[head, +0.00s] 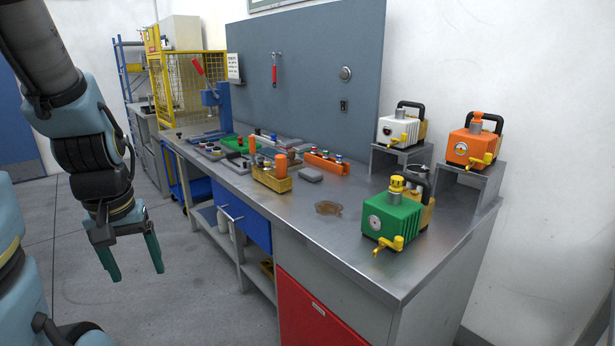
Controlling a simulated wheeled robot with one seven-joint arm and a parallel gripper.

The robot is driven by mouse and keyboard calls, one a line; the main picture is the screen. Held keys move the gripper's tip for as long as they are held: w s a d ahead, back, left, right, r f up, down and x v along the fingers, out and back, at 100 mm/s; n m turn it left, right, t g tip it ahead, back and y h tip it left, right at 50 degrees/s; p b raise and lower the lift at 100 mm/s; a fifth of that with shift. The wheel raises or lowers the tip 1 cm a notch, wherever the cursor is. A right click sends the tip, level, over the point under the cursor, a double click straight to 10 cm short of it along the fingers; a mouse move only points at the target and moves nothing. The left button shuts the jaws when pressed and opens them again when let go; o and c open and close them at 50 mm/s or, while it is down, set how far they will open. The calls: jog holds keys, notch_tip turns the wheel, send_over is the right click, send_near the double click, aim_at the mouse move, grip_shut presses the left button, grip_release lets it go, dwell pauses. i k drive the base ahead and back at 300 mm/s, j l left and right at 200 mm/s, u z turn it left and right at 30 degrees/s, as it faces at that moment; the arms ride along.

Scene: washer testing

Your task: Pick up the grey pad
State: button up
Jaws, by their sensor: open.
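A small grey pad-like block (311,175) lies flat on the metal workbench (310,232), just in front of the orange rack and right of the yellow box. It looks like the grey pad, though other flat grey pieces lie further back on the bench. My gripper (136,273) hangs at the left of the view, fingers pointing down, over the floor in front of the bench. It is open and empty, well apart from the pad.
A yellow box (271,180) with orange-topped items and an orange rack (324,165) stand close to the pad. A brown spill (328,209) lies nearer the front. A green pump (391,218) stands at right; white (397,130) and orange (471,147) pumps stand on raised stands.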

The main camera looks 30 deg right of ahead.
aim_at(310, 175)
jog(key=z, duration=1.05)
